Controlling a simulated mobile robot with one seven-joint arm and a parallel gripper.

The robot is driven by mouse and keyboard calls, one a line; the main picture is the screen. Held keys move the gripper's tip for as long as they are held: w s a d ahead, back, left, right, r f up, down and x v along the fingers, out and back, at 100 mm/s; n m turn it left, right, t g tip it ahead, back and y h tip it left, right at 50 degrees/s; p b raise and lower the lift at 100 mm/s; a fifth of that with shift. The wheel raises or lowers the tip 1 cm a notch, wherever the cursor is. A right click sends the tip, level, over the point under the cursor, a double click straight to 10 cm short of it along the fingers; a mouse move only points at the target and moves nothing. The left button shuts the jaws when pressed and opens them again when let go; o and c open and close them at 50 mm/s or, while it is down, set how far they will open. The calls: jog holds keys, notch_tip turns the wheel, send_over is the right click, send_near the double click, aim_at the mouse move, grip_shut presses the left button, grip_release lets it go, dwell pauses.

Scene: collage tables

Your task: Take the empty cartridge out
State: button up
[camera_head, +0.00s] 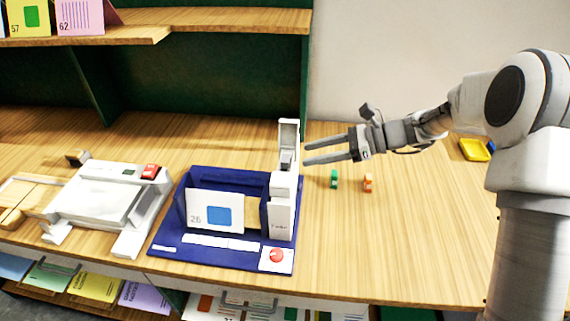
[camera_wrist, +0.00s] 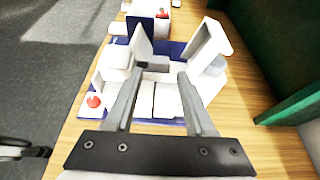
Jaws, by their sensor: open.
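A white upright unit (camera_head: 281,205) stands on the right side of a dark blue base (camera_head: 170,242). Its lid (camera_head: 289,132) is raised, and the raised lid also shows in the wrist view (camera_wrist: 207,42). A small grey part (camera_head: 287,160) sits at the opening under the lid; I cannot tell clearly whether it is the empty cartridge. My gripper (camera_head: 306,152) is open, just right of the raised lid, with its fingers pointing left at the unit. In the wrist view the fingers (camera_wrist: 158,76) are spread, with a small dark part (camera_wrist: 152,66) beyond and between the tips.
A white card marked 26 (camera_head: 214,211) stands on the base, with a red button (camera_head: 276,255) at its front right. Small green (camera_head: 334,179) and orange (camera_head: 368,183) pieces lie right of it. A white machine (camera_head: 100,195) stands left. A yellow tray (camera_head: 474,149) lies far right. A shelf (camera_head: 240,20) is above.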

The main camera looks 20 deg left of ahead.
aim_at(288, 158)
jog(key=shift+p+x, duration=0.4)
jog(key=shift+x, duration=2.35)
jog(key=shift+c, duration=0.3)
grip_shut()
